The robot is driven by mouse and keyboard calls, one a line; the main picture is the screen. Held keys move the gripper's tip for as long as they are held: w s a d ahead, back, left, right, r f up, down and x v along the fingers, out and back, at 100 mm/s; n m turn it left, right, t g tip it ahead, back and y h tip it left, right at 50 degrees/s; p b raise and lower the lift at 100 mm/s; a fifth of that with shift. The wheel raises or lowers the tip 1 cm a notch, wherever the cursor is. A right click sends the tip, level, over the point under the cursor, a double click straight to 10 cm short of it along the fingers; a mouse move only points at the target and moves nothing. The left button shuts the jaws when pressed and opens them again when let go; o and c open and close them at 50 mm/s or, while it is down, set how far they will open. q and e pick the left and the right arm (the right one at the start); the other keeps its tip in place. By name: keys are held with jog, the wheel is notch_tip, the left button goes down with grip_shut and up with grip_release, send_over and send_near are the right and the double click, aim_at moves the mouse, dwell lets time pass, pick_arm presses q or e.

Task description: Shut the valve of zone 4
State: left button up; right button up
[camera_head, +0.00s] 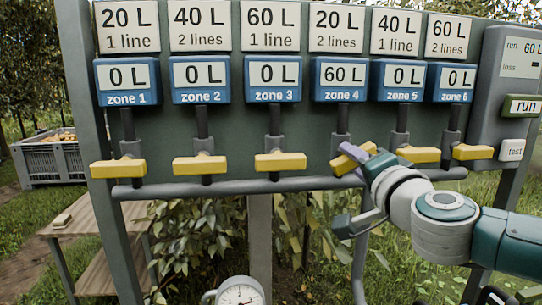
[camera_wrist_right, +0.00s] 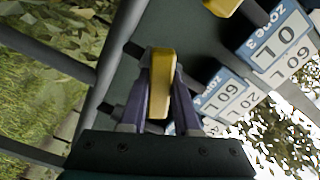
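The yellow handle of the zone 4 valve (camera_head: 347,160) sits under the blue zone 4 box (camera_head: 340,80), which reads 60 L. The handle is tilted, its right end higher, while the neighbouring handles lie nearly level. My right gripper (camera_head: 365,158) is at this handle, its purple fingers on either side of it. In the right wrist view the yellow handle (camera_wrist_right: 161,85) stands between the two fingers (camera_wrist_right: 162,82), which appear closed on it. The valve's stem is partly hidden by the gripper. My left gripper is out of view.
Yellow handles of zone 3 (camera_head: 280,162) and zone 5 (camera_head: 418,154) stand on either side. A grey pipe (camera_head: 230,188) runs below. A control box with a run button (camera_head: 522,106) is at the right. A gauge (camera_head: 240,294) and wooden table (camera_head: 95,215) are lower down.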

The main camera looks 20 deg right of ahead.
grip_shut()
jog(key=shift+r+m+p, duration=0.1)
jog(key=shift+m+p, duration=0.4)
jog(key=shift+m, duration=1)
jog(key=m, duration=0.2)
jog(key=shift+m+p, duration=0.3)
jog(key=shift+p, duration=0.1)
jog(key=o, duration=0.6)
grip_release()
